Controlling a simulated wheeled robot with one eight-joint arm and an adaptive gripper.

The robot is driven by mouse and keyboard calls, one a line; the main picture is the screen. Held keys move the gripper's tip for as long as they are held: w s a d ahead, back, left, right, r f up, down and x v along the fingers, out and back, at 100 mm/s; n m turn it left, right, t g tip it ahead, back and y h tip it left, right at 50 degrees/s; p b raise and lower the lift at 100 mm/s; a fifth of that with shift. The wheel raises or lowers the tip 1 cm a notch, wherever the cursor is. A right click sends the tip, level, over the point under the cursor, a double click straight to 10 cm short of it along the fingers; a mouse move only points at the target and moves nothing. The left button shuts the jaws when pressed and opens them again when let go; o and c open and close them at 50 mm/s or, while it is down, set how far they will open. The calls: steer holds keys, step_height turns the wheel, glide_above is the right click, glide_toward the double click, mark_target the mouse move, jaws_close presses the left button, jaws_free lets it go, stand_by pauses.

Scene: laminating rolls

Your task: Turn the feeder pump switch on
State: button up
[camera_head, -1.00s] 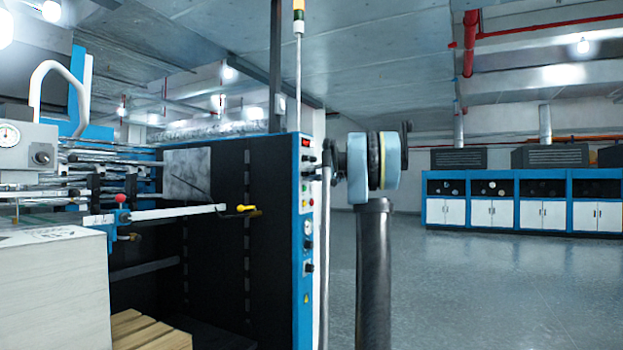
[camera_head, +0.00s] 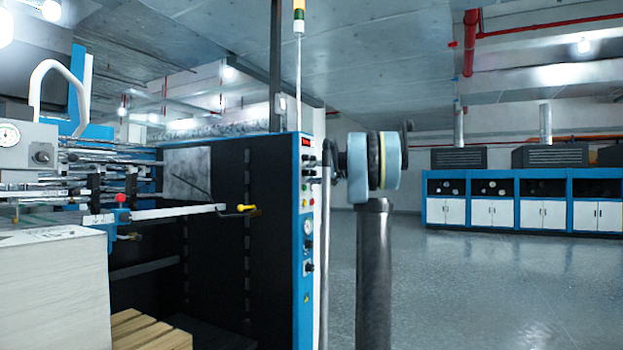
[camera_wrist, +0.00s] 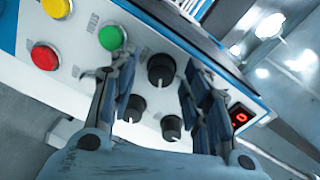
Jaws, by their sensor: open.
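The control panel (camera_head: 307,235) is the narrow white and blue front of the machine in the head view. In the wrist view, it carries several black rotary knobs, including a large one (camera_wrist: 161,69), a lower one (camera_wrist: 131,108) and one nearer the right finger (camera_wrist: 171,127). The labels are too small to read, so I cannot tell which is the feeder pump switch. My gripper (camera_wrist: 156,82) is open and empty, its fingers spread over the panel with the large knob between them. The fingers hide parts of the panel. Contact cannot be told.
Beside the knobs are a green button (camera_wrist: 112,38), a red button (camera_wrist: 45,57), a yellow button (camera_wrist: 57,7) and a red display (camera_wrist: 240,117). In the head view, a yellow-handled lever (camera_head: 246,208) and a paper stack (camera_head: 55,290) are left. Open floor (camera_head: 480,285) lies right.

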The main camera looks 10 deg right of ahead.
steer(key=v, duration=1.1)
steer(key=shift+s+d, duration=0.15)
steer(key=shift+d, duration=0.2)
steer(key=shift+a+f, duration=0.1)
steer(key=s+a+f+n+g+h, duration=0.1)
steer(key=s+a+f+g+h, duration=0.1)
steer(key=s+a+f, duration=0.45)
steer(key=s+a+f+g+h, duration=0.2)
steer(key=s+a+f, duration=0.2)
steer(key=s+f, duration=0.5)
steer(key=s+a+f+n+g+h, duration=0.1)
steer(key=s+a+f+g, duration=0.1)
steer(key=s+a+f, duration=0.45)
steer(key=s+d+f+g+h, duration=0.1)
steer(key=s+d+f+h, duration=0.1)
steer(key=s+f, duration=0.7)
steer(key=s+d+f+n+h, duration=0.1)
steer(key=s+d+f+h, duration=0.2)
steer(key=s+f, duration=0.6)
steer(key=s+d+f+g+h, duration=0.1)
steer(key=s+d+f+h, duration=0.2)
steer(key=s+f, duration=0.6)
step_height(320, 180, down, 5)
steer(key=shift+s+n+g+h, duration=0.2)
steer(key=shift+n+g+h, duration=0.1)
steer(key=shift+n+h, duration=0.1)
steer(key=shift+w, duration=0.1)
